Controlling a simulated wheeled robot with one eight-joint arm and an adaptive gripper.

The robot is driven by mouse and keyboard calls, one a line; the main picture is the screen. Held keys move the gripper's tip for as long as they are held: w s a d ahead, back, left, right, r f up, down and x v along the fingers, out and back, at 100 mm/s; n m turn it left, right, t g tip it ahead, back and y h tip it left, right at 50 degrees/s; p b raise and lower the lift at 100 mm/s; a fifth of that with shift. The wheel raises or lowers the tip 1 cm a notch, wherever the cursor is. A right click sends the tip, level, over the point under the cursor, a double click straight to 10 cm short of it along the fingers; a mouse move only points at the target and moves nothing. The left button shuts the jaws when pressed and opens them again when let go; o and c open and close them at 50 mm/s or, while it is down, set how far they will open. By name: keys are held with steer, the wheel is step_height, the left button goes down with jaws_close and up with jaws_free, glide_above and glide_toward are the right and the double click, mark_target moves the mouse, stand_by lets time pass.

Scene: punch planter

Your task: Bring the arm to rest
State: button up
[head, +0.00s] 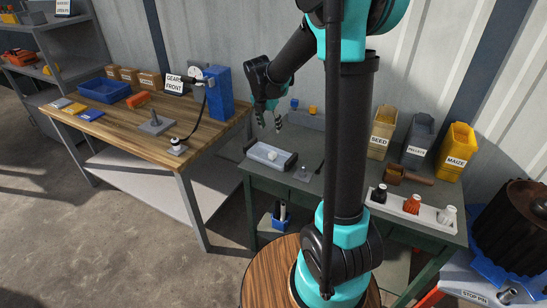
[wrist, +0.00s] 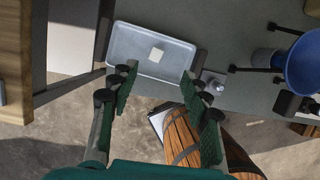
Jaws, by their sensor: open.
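My gripper (head: 269,117) hangs from my arm above the green table (head: 265,178), in the middle of the head view. Its fingers are apart and nothing is between them. In the wrist view the two green-padded fingers (wrist: 158,95) are spread wide. The gripper is apart from the tray.
A wooden workbench (head: 140,144) stands left, with a blue bin (head: 104,91) and a blue upright block (head: 219,93). Seed (head: 380,141), pellet (head: 418,140) and maize (head: 457,152) bins stand back right. A white rack (head: 436,218) holds small bottles at the table's front right.

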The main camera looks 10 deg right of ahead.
steer(key=shift+s+a+r, duration=0.1)
steer(key=shift+s+r, duration=0.05)
steer(key=shift+r, duration=0.35)
steer(key=s+d+f+m, duration=0.2)
steer(key=s+m, duration=0.7)
steer(key=s+d+f+m+t+y, duration=0.1)
steer(key=s+d+f+m, duration=0.1)
steer(key=s+m, duration=0.7)
steer(key=s+d+f+m+y, duration=0.1)
steer(key=s+d+f+m, duration=0.1)
steer(key=s+m, duration=0.7)
steer(key=shift+d+f+m, duration=0.2)
steer(key=shift+f+m, duration=0.6)
steer(key=shift+m, duration=0.1)
